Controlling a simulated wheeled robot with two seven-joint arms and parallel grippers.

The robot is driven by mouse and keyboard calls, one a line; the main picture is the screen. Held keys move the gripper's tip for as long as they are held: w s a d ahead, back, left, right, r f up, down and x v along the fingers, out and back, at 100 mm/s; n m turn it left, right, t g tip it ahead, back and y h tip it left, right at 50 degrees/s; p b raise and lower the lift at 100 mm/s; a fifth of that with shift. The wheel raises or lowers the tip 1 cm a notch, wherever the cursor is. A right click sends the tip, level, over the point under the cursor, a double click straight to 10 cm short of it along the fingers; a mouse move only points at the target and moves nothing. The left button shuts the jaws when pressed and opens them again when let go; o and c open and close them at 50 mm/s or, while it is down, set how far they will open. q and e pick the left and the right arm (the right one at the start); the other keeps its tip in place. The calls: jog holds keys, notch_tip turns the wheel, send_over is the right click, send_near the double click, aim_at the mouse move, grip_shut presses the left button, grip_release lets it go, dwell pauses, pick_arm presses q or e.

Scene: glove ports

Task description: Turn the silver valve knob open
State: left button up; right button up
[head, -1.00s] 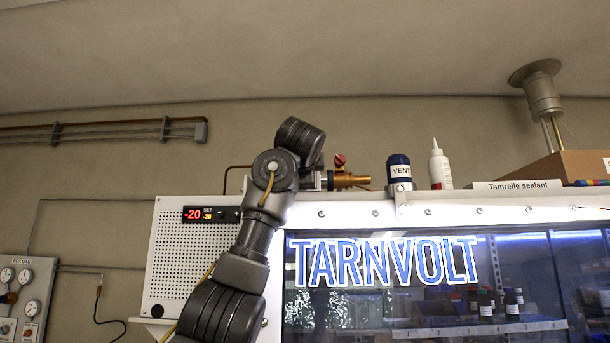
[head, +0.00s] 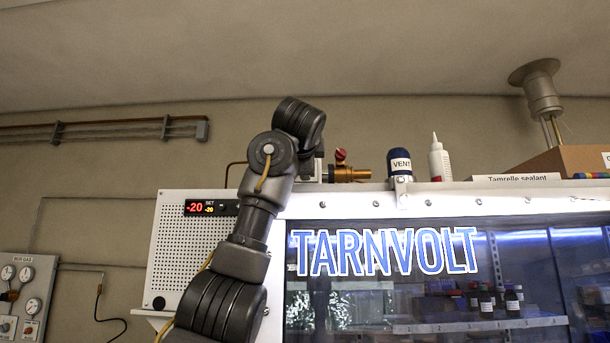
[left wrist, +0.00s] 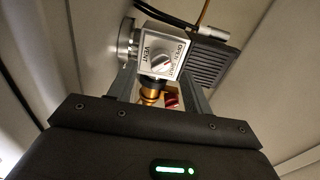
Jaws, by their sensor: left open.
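The silver valve knob (left wrist: 160,62) sits on a pale square plate lettered VENT, OPEN and SHUT in the left wrist view. Its grip bar is slanted, but which mark it points to is too small to tell. My left gripper (left wrist: 159,82) is open, its two fingers on either side of the valve's lower part. No contact with the knob is visible. In the head view my left arm covers the knob and the gripper. A brass fitting with a red knob shows there (head: 347,172), just right of my wrist. My right gripper is not in view.
A blue-capped VENT canister (head: 400,166) and a white bottle (head: 439,160) stand on the cabinet's top edge. Below is the TARNVOLT glass front (head: 430,295). A perforated box with a -20 display (head: 210,207) is at left. A dark finned block (left wrist: 208,62) adjoins the valve.

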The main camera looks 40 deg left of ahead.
pick_arm(q)
jog(key=b+v, duration=0.3)
jog(key=v, duration=0.4)
jog(key=shift+s+d, duration=0.1)
jog(key=shift+s, duration=0.05)
dwell(0.3)
